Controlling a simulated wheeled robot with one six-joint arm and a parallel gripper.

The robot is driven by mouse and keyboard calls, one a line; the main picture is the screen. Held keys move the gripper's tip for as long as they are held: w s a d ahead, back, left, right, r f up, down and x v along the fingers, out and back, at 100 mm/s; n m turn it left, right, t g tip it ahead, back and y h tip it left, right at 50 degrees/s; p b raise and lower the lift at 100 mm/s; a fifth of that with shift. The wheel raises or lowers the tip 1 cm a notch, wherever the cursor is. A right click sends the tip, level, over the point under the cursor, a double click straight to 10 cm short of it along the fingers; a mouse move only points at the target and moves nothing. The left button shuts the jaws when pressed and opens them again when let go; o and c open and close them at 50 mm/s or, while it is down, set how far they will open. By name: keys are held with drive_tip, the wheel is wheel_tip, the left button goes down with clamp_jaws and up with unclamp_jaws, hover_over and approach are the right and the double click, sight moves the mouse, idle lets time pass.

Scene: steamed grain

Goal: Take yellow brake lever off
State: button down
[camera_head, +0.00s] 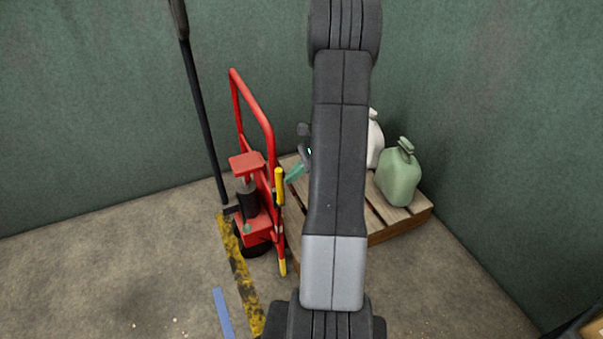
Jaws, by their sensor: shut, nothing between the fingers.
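A red wheeled cart or machine (256,205) with a tall red tube handle stands on the floor left of centre. The yellow brake lever (279,187) is upright on its right side. A second yellow tip (283,268) shows low on the same side. My gripper (292,177) is partly in view beside my arm, just right of the lever's upper end. It is shut and holds nothing. My arm hides most of the wrist. I cannot tell whether the gripper touches the lever.
A wooden pallet (421,212) behind my arm bears a green sack or jug (398,178) and a whitish one (375,140). A dark pole (204,120) leans at the left wall. Green walls close the corner. The floor at left is open.

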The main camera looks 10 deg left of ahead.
idle(0.3)
drive_tip(key=a, duration=0.1)
drive_tip(key=s+p, duration=0.1)
drive_tip(key=a+t+h+p, duration=0.1)
drive_tip(key=shift+s+a+r, duration=0.3)
drive_tip(key=shift+s+a, duration=0.05)
drive_tip(key=shift+s, duration=0.05)
drive_tip(key=shift+p, duration=0.3)
drive_tip(key=p+v, duration=0.2)
drive_tip(key=v, duration=1.1)
drive_tip(key=shift+d+f+p, duration=0.2)
drive_tip(key=shift+d+p, duration=0.15)
drive_tip(key=shift+p, duration=0.05)
drive_tip(key=shift+w+f, duration=0.1)
drive_tip(key=shift+w, duration=0.05)
